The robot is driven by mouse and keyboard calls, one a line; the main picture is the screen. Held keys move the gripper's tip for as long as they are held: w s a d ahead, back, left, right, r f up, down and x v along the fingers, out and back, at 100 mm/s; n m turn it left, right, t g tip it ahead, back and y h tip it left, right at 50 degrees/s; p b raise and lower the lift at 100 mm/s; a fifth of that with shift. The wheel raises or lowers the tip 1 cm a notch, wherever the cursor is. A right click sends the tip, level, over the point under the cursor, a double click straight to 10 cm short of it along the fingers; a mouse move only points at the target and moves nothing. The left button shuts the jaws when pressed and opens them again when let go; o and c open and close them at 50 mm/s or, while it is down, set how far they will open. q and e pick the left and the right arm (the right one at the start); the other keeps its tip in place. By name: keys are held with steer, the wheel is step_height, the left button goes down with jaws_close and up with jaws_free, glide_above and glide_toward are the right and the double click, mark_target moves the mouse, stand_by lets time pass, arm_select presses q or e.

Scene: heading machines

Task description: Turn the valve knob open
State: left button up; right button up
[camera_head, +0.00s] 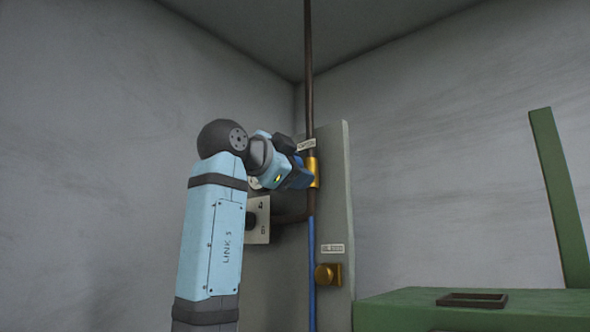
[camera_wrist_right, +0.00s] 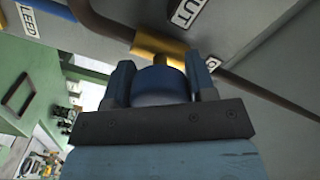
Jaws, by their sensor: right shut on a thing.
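The valve knob is a round dark-blue knob (camera_wrist_right: 160,86) on a brass valve body (camera_head: 314,172) set in the vertical pipe. The brass body also shows in the right wrist view (camera_wrist_right: 160,44). My right gripper (camera_head: 297,173) is at the valve, with its arm coming up from below. In the right wrist view its two fingers (camera_wrist_right: 161,80) stand on either side of the knob, and it is shut on the knob. In the head view the gripper hides most of the knob. My left gripper is not in view.
A grey panel (camera_head: 335,205) stands behind the pipe (camera_head: 308,70). Below is a brass fitting (camera_head: 326,274) under a small label (camera_head: 332,248). A plate with a dark knob (camera_head: 260,232) is left of the pipe. A green machine (camera_head: 400,310) stands at lower right.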

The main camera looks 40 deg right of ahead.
steer(key=shift+m, duration=0.4)
steer(key=o, duration=0.9)
steer(key=a+b, duration=0.1)
steer(key=a, duration=0.3)
steer(key=a+b, duration=0.1)
steer(key=a, duration=0.4)
steer(key=s+a+b, duration=0.1)
steer(key=a, duration=0.3)
steer(key=shift+s+a, duration=0.1)
steer(key=shift+a, duration=0.3)
